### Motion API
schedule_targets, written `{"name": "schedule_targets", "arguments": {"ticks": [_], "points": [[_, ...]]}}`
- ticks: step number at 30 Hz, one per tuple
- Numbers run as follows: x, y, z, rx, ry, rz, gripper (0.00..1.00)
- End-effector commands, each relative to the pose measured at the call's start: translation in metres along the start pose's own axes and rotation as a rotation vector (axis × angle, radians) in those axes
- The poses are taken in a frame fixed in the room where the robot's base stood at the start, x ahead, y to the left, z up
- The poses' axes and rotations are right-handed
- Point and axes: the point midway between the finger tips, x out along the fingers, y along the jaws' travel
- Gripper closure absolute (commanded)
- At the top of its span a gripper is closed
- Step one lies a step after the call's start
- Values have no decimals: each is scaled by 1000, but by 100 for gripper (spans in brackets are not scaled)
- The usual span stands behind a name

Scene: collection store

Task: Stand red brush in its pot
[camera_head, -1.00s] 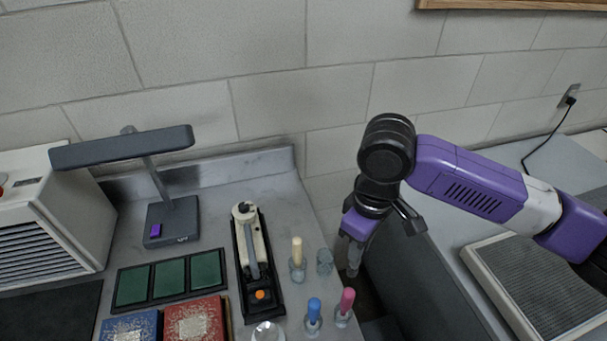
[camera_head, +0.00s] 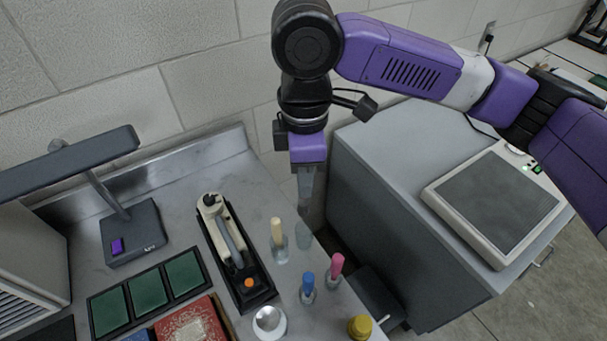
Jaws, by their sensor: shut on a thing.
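My gripper (camera_head: 306,184) points down above the right rear edge of the grey counter. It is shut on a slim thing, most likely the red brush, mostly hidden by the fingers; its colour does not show. No other red-handled brush shows.
A cream-and-black tool (camera_head: 228,245) on a dark base stands left of the pots. A clear round dish (camera_head: 269,321) and a yellow knob (camera_head: 360,327) are at the front. A gap separates the counter from a grey cabinet (camera_head: 390,150) on the right. A lamp (camera_head: 130,232) stands at left.

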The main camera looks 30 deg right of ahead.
Motion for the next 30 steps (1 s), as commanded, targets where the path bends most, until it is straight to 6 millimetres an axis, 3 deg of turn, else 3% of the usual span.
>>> {"name": "schedule_targets", "arguments": {"ticks": [30], "points": [[76,0,0,2,0,-1,100]]}}
